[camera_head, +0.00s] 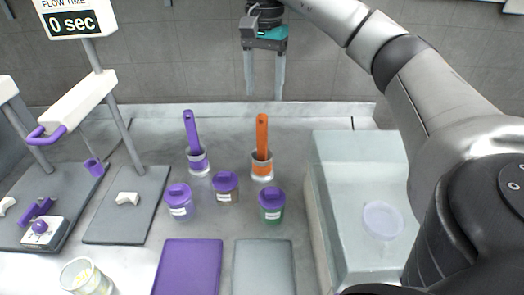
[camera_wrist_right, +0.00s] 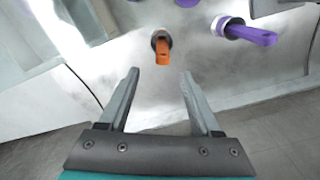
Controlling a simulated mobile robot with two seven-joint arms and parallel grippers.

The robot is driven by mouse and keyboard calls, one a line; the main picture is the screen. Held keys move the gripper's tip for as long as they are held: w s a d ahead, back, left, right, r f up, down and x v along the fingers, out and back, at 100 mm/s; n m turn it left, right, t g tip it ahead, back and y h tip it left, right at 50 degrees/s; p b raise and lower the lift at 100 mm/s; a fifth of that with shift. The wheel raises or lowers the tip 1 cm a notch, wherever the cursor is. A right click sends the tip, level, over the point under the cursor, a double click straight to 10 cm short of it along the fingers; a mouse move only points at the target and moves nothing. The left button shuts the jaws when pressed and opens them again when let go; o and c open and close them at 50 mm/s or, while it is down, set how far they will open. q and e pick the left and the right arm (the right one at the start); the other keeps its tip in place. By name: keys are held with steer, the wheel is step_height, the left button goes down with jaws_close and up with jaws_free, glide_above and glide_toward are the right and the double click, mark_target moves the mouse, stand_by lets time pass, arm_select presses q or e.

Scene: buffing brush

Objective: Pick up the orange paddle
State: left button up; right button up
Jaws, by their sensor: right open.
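The orange paddle (camera_head: 262,137) stands upright in a small round holder (camera_head: 262,170) toward the back of the bench in the head view. In the right wrist view the orange paddle (camera_wrist_right: 162,53) shows end-on, beyond and between my fingertips. My right gripper (camera_head: 264,92) points down behind the paddle in the head view. It is open and empty, and apart from the paddle. Its two fingers also show in the right wrist view (camera_wrist_right: 159,75). My left gripper is not in view.
A purple paddle (camera_head: 191,130) stands in a holder to the left. Purple-lidded jars (camera_head: 271,206) stand in front. A purple tray (camera_head: 188,266) and a grey tray (camera_head: 264,266) lie nearer. A pale raised block (camera_head: 345,165) is on the right, and a flow stand (camera_head: 108,130) on the left.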

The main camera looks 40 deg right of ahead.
steer(key=b, duration=0.1)
glide_above(262, 138)
steer(key=f, duration=0.8)
steer(key=shift+w+d+f, duration=0.1)
steer(key=shift+d, duration=0.3)
steer(key=shift+w+a+f+b, duration=0.1)
steer(key=shift+f+b, duration=0.2)
steer(key=shift+f, duration=1.2)
steer(key=shift+w+a+f+b, duration=0.1)
steer(key=shift+f+b, duration=0.15)
steer(key=shift+f, duration=1.25)
jaws_close()
